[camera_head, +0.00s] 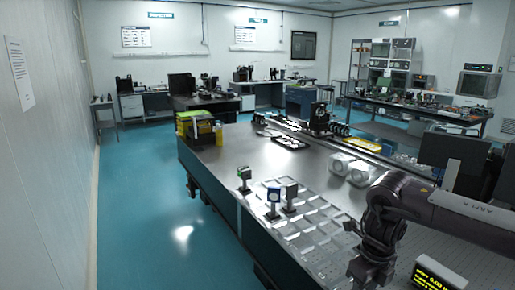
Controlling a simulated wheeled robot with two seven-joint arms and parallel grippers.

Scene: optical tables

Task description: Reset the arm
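My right arm (465,215) comes in from the right edge, above the near right part of the optical table (235,165). It bends down at the wrist, and its dark gripper (368,275) hangs near the bottom edge of the view. The fingertips are dark and partly cut off, so I cannot tell whether they are open or shut. No held object can be made out. My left arm and gripper are not in view.
Small post-mounted optics (273,198) stand by a clear compartmented tray (315,225). White rounded parts (350,168), a lit display (438,276) and a dark monitor (453,160) are near the arm. Blue floor (150,200) lies open at left.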

